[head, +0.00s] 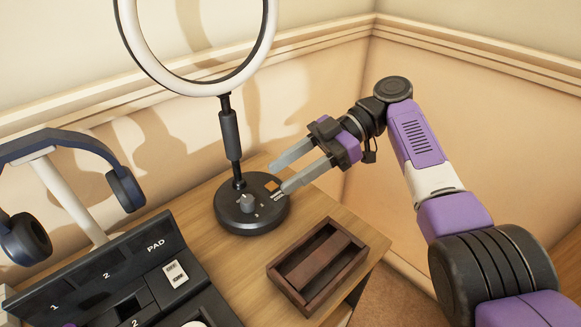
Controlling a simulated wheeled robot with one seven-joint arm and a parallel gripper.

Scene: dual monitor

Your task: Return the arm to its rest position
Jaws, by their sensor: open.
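My arm, purple, black and white, reaches in from the lower right in the head view. My gripper (277,178) is open, its two grey fingers pointing left and apart. It is at the right side of the ring light's round black base (252,215), with the fingertips over or near the base's right part. I cannot tell whether they touch it. Nothing shows between the fingers.
The ring light (229,135) rises on its pole from the wooden desk (188,205). A brown wooden tray (318,267) lies near the desk's right edge. A black control panel (110,275) and headphones on a stand (72,190) are at left. Walls meet in a corner behind my arm.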

